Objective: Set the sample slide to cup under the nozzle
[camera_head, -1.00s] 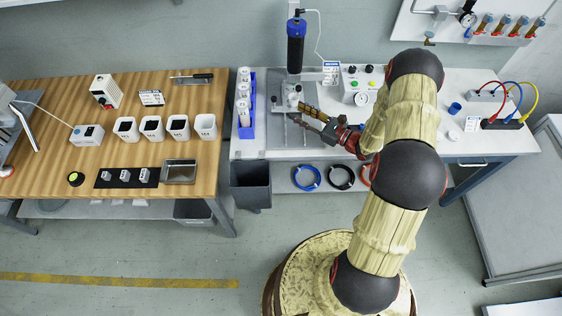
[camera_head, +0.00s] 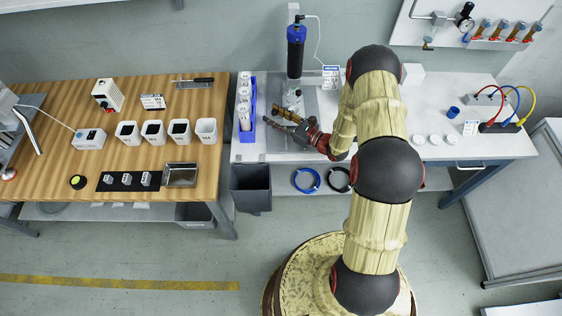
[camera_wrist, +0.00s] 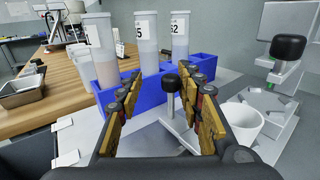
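The dispensing stand (camera_head: 296,50), with a dark blue-capped cylinder, is at the back of the white bench. In the wrist view, a black knob (camera_wrist: 170,83) on a pale stem rises from a light base that seems to be the sample slide. My gripper (camera_head: 284,122) is in front of the stand. It also shows in the wrist view (camera_wrist: 170,105), with its fingers spread and the knob between them in the picture; contact cannot be told. A white cup (camera_wrist: 243,122) is right of the fingers, partly hidden. The nozzle cannot be clearly made out.
A blue rack (camera_wrist: 107,95) of labelled tubes is close on the left; it also shows in the head view (camera_head: 246,137). A metal fixture with another black knob (camera_wrist: 288,47) is at the right. The bench's right side has small white discs (camera_head: 435,139) and coloured cables.

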